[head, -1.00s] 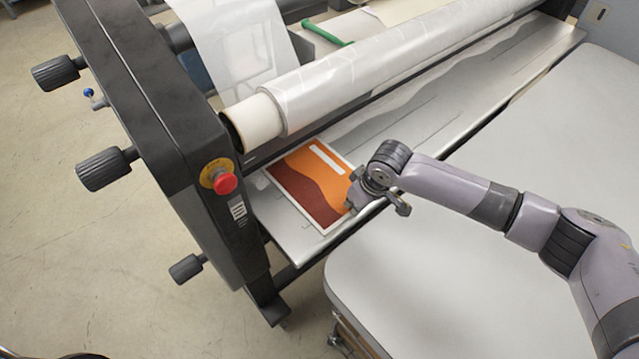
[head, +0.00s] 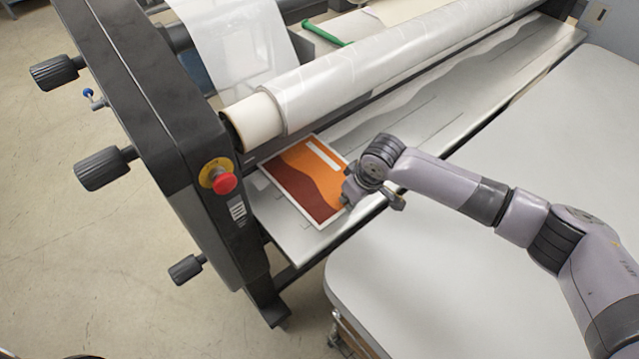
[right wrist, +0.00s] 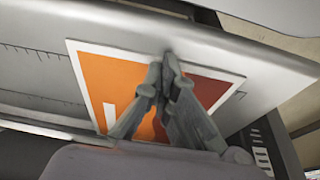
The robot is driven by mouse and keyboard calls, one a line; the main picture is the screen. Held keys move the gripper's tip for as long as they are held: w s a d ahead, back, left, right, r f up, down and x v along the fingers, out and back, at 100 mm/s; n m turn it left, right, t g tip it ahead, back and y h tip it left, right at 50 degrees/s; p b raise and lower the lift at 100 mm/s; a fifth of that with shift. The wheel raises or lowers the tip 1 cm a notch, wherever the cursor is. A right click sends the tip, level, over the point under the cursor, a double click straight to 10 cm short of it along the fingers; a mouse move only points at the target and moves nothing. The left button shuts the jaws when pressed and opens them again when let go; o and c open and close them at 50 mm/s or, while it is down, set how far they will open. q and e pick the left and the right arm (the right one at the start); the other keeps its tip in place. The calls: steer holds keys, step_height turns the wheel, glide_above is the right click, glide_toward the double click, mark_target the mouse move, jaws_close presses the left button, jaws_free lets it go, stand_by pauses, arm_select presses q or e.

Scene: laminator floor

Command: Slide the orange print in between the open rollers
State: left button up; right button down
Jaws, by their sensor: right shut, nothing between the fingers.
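The orange print (head: 308,180), orange and dark red with a white border, lies flat on the laminator's metal feed table (head: 300,246). Its far edge is close to the white film roll (head: 385,72), whose shadowed underside hides the roller gap. My right gripper (head: 349,199) is at the print's near right edge. In the right wrist view its fingers (right wrist: 168,62) are together over the print (right wrist: 110,80), with nothing between them. I cannot tell whether the fingertips touch the print. My left gripper is not in view.
The black side housing (head: 150,130) with a red stop button (head: 224,184) stands left of the print. A white table (head: 450,250) lies in front of the machine. A green-handled tool (head: 326,34) lies behind the roll. The feed table is clear to the right.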

mark_target(336, 195)
steer(key=shift+w+a+b, duration=0.6)
steer(key=shift+w+a, duration=0.3)
steer(key=shift+a, duration=0.05)
stand_by(0.7)
steer(key=shift+w+a, duration=0.25)
steer(key=shift+w+a+b, duration=0.2)
steer(key=shift+b, duration=0.15)
steer(key=shift+s+d+p, duration=0.35)
steer(key=shift+d+p, duration=0.1)
steer(key=shift+p, duration=0.4)
stand_by(0.4)
steer(key=p+v, duration=0.4)
steer(key=p, duration=0.1)
steer(key=shift+r+p, duration=0.35)
steer(key=shift+p, duration=0.05)
steer(key=shift+p+v, duration=0.65)
steer(key=shift+v, duration=0.25)
steer(key=shift+s+d+f, duration=0.1)
steer(key=shift+s, duration=0.05)
